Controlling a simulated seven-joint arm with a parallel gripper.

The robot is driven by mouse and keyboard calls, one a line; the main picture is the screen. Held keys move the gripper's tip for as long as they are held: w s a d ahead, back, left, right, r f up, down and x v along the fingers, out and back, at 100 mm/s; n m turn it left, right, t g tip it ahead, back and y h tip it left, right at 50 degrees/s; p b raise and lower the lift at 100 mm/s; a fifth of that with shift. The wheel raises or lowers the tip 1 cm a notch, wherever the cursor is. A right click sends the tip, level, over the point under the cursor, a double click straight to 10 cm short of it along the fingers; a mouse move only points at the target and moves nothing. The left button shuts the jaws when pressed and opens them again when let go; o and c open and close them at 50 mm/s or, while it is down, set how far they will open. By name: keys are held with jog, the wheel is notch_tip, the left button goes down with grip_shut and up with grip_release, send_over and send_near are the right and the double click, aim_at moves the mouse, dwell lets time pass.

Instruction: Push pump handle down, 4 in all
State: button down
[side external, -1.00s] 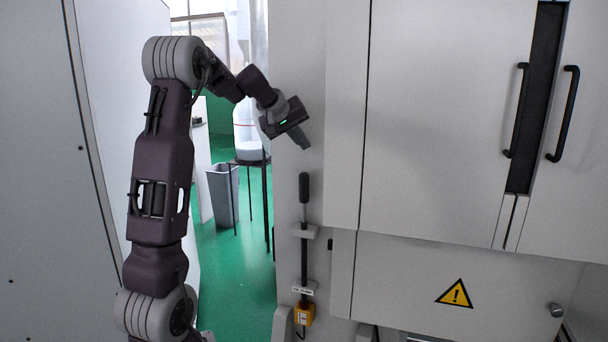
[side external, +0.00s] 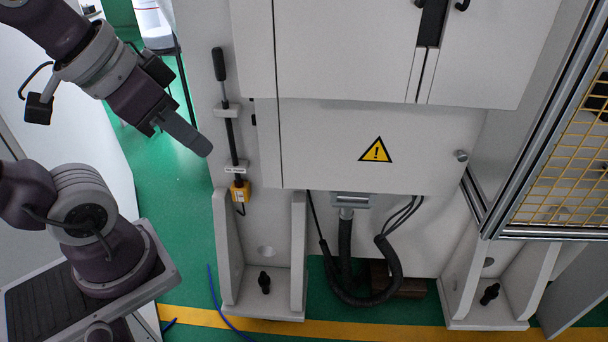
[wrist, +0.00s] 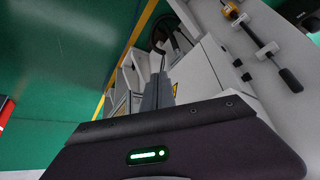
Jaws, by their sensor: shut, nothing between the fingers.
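The pump handle (side external: 218,64) is a black grip on top of a thin dark upright rod, fixed to the light machine panel. A small label and a yellow block (side external: 240,191) are at the rod's lower end. The handle also shows at the right of the wrist view (wrist: 290,80). My gripper (side external: 203,147) is shut and empty, its fingers pointing down and right. In the side view it lies left of the rod's lower part, below the handle's height, with a gap between. The fingers also show in the wrist view (wrist: 158,90), well left of the handle.
The white machine cabinet (side external: 345,60) with a yellow warning sign (side external: 376,150) stands right of the rod. Dark hoses (side external: 345,250) hang below it. A yellow mesh fence (side external: 570,170) is at the far right. Green floor is open left of the machine.

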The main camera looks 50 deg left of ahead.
jog(key=shift+s+d+f+g, duration=0.3)
jog(key=shift+s+f, duration=0.3)
jog(key=shift+s, duration=0.15)
jog(key=w+a+r+n+t+y, duration=0.3)
jog(key=w+a+r+n+y, duration=0.15)
jog(key=w+a+r, duration=1.05)
jog(key=w+a+f+n+g+y, duration=0.1)
jog(key=a+n, duration=0.1)
jog(key=a, duration=0.7)
jog(key=w+a+f+n+g, duration=0.1)
jog(key=w+a+n, duration=0.1)
jog(key=a, duration=0.8)
jog(key=shift+w+a+f+y, duration=0.15)
jog(key=shift+w+f+y, duration=0.1)
jog(key=shift+w+y, duration=0.1)
jog(key=shift+n, duration=0.25)
